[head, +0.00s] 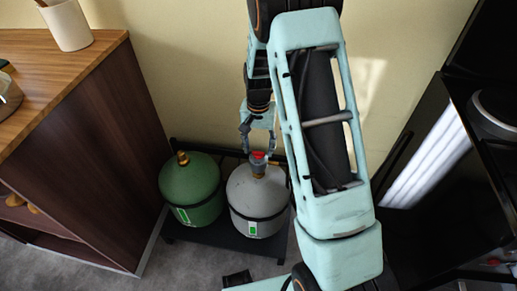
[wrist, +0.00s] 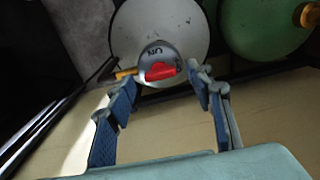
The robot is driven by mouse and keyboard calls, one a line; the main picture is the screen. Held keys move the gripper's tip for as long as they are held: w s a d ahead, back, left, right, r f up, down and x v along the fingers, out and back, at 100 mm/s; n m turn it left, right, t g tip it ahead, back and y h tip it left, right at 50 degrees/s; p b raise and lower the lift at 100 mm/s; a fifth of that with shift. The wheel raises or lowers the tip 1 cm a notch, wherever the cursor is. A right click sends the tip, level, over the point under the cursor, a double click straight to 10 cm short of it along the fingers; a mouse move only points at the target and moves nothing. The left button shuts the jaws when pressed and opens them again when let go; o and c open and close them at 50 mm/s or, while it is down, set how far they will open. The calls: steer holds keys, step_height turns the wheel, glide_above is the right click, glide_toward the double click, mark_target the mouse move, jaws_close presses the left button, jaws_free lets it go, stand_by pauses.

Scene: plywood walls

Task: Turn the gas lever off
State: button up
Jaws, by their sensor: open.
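The gas lever (head: 258,156) is a small red handle on top of a white-grey gas cylinder (head: 257,203). In the wrist view the red lever (wrist: 160,72) lies across a round grey cap with "ON" lettering, with a brass outlet (wrist: 126,74) at its left. My gripper (head: 259,146) is above and just behind the lever in the head view. In the wrist view its two blue-padded fingers (wrist: 160,85) are spread apart, one to each side of the cap, with nothing held. Whether a finger touches the cap cannot be told.
A green cylinder (head: 190,187) with a brass valve stands beside the white one on a black rack (head: 222,240). A wooden cabinet (head: 85,130) is at left, a black appliance (head: 440,170) at right. The yellow wall (head: 180,70) is close behind.

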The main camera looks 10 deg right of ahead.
mark_target(259, 152)
step_height(259, 152, up, 11)
stand_by(0.3)
stand_by(0.4)
